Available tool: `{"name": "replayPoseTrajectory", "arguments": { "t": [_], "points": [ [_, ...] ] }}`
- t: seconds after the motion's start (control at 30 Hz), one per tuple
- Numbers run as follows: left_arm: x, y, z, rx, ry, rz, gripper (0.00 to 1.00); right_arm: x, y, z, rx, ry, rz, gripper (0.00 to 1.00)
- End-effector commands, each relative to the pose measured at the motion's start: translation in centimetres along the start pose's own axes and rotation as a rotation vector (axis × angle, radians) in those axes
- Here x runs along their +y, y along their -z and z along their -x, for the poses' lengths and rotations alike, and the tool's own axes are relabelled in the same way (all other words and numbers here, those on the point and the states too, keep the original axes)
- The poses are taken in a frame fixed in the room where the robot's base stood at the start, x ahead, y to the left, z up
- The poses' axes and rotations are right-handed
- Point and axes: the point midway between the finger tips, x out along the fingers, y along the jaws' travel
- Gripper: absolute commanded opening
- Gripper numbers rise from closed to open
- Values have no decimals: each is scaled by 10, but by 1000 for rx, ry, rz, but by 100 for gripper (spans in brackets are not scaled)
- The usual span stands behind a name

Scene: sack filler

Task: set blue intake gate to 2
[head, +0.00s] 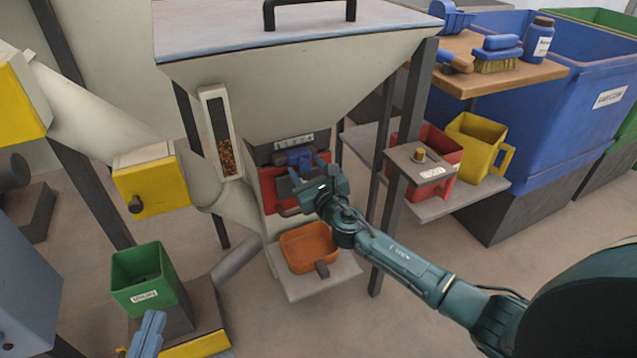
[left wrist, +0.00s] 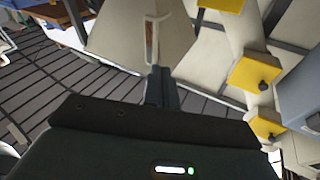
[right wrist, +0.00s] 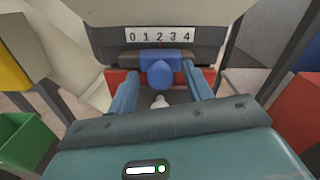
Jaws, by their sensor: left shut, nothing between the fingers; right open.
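The blue intake gate (head: 293,157) is a blue block with a rounded knob on the hopper front, under a white scale plate (right wrist: 159,37) marked 0 to 4. In the right wrist view the gate's knob (right wrist: 160,74) lines up roughly with the 2; a fine pointer is too small to read surely. My right gripper (right wrist: 160,90) is open, its blue fingers on either side of the knob with gaps visible. In the head view my right gripper (head: 308,183) partly hides the gate's surroundings. My left gripper (head: 150,332) is shut and empty at the lower left, also in its wrist view (left wrist: 161,85).
A red panel (head: 270,190) lies below the gate. An orange tray (head: 308,250) sits on a shelf below. A sight window (head: 221,135) with grain is left of the gate. A hopper leg (head: 390,205) and side shelf with red and yellow containers (head: 475,145) stand right.

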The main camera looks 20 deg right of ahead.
Motion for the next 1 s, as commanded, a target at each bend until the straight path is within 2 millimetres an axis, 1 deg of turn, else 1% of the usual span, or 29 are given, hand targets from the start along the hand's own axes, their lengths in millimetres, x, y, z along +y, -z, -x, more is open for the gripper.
{"name": "replayPoseTrajectory", "arguments": {
  "t": [0.03, 0.13, 0.3, 0.4, 0.5, 0.6, 0.7, 1.0],
  "points": [
    [-1, 5, -1, 1, 0, -6, 0, 0, -2, 9, 2, -2, 2, 50],
    [-1, 8, 0, -1, 1, -18, 0, -1, -2, 30, 4, -2, 1, 50],
    [0, 1, 4, -35, 2, -40, 0, -1, -2, 69, 3, -2, 0, 50],
    [0, -3, 5, -48, 4, -43, 0, -1, -1, 90, 3, -1, 1, 50],
    [-2, -3, 5, -58, 8, -43, 0, 0, 0, 105, 2, -1, 1, 50],
    [-3, -4, 5, -70, 11, -41, 0, -1, 0, 115, 1, -1, 1, 50],
    [-4, -5, 5, -78, 13, -41, 0, -1, -1, 120, 0, 0, 0, 50],
    [-5, -5, 5, -83, 14, -40, 0, -1, -1, 121, 0, 1, 0, 50]
  ]
}}
